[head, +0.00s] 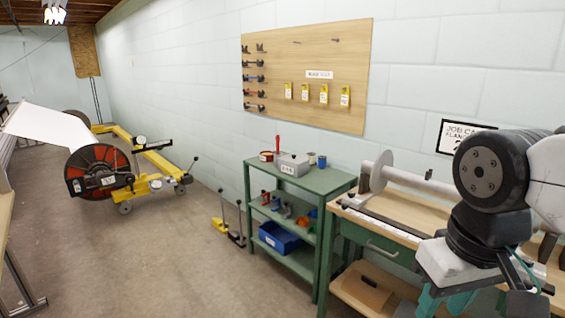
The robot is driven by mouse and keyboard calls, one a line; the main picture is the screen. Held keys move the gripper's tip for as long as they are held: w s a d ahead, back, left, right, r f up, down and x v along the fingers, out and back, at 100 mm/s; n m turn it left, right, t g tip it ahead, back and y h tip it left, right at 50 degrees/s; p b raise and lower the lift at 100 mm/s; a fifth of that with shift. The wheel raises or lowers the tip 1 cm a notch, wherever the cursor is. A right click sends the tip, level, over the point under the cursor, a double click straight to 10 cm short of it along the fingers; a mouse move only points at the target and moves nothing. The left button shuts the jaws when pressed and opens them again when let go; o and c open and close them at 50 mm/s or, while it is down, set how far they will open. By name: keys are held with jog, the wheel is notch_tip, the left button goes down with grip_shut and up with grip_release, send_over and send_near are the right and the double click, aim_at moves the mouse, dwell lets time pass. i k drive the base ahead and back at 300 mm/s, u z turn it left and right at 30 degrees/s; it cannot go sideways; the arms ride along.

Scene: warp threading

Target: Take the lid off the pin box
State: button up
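A small grey box (292,165) with a white label stands on the top of the green shelf cart (323,184). It looks like the pin box, but the label is too small to read. Its top looks closed, and I cannot make out a separate lid edge. My gripper (446,301) is at the lower right, in front of the workbench, well to the right of the box and apart from it. Its teal fingers point down and are cut off by the bottom edge, so its opening is unclear.
A red-handled tool (278,146) and small cups (322,162) stand close around the box. The cart's lower shelves hold a blue bin (280,237) and small parts. A wooden workbench (410,208) stands to its right. The floor (185,265) left of the cart is mostly clear.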

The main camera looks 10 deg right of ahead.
aim_at(294, 159)
jog(key=u, duration=0.7)
jog(key=i, duration=1.3)
jog(key=u, duration=0.5)
jog(key=i, duration=1.4)
jog(key=z, duration=0.95)
jog(key=i, duration=0.8)
jog(key=z, duration=1.1)
jog(key=i, duration=0.4)
jog(key=z, duration=0.4)
